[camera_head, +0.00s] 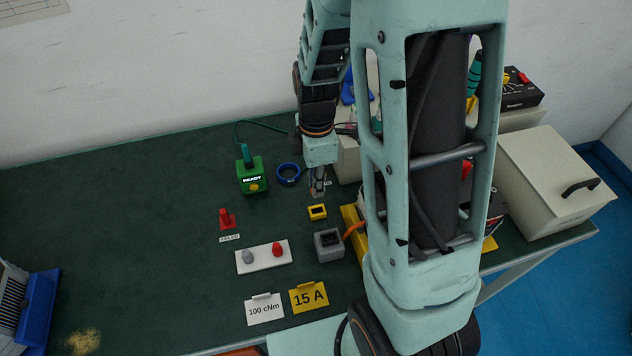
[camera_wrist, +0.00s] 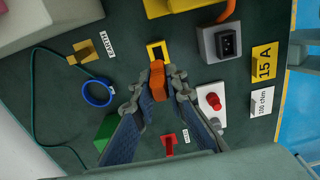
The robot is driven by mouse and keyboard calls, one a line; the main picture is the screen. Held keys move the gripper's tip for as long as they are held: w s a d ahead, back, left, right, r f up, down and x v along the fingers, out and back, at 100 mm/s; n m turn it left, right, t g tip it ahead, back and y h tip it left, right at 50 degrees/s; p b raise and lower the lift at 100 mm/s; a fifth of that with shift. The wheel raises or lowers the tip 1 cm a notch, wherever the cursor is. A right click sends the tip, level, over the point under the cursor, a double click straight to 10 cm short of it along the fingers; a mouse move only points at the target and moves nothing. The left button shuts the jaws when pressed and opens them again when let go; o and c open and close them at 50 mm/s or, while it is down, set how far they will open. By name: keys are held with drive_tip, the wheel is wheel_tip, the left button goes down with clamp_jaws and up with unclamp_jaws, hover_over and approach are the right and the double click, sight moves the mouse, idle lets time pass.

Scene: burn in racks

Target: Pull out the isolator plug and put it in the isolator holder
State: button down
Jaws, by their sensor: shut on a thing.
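My gripper (camera_head: 318,190) is shut on an orange block-shaped piece, which appears to be the isolator plug (camera_wrist: 157,82), between its fingertips in the wrist view. The head view barely shows the piece. A small yellow frame with a dark opening, seemingly the isolator holder (camera_head: 317,212), lies on the green mat just in front of the gripper. In the wrist view the yellow frame (camera_wrist: 150,48) shows just beyond the orange piece. The plug looks above the mat and apart from the frame, but the exact gap is unclear.
A grey box with a black socket (camera_head: 328,252) stands close in front of the yellow frame. A red handle piece (camera_head: 227,220), a white plate with two knobs (camera_head: 250,266), a green READY box (camera_head: 252,184) and a blue ring (camera_head: 280,174) are nearby. The mat's left side is mostly clear.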

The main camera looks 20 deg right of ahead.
drive_tip(key=shift+f+b, duration=0.15)
drive_tip(key=shift+b, duration=0.15)
idle(0.4)
wheel_tip(320, 180, down, 6)
drive_tip(key=b, duration=0.4)
drive_tip(key=shift+r+b, duration=0.25)
drive_tip(key=shift+b, duration=0.1)
drive_tip(key=c, duration=2.6)
unclamp_jaws()
clamp_jaws()
drive_tip(key=shift+f+b, duration=1.2)
drive_tip(key=shift+f, duration=0.1)
drive_tip(key=o, duration=0.8)
unclamp_jaws()
drive_tip(key=shift+r, duration=0.1)
drive_tip(key=shift+c, duration=0.2)
drive_tip(key=shift+w, duration=0.1)
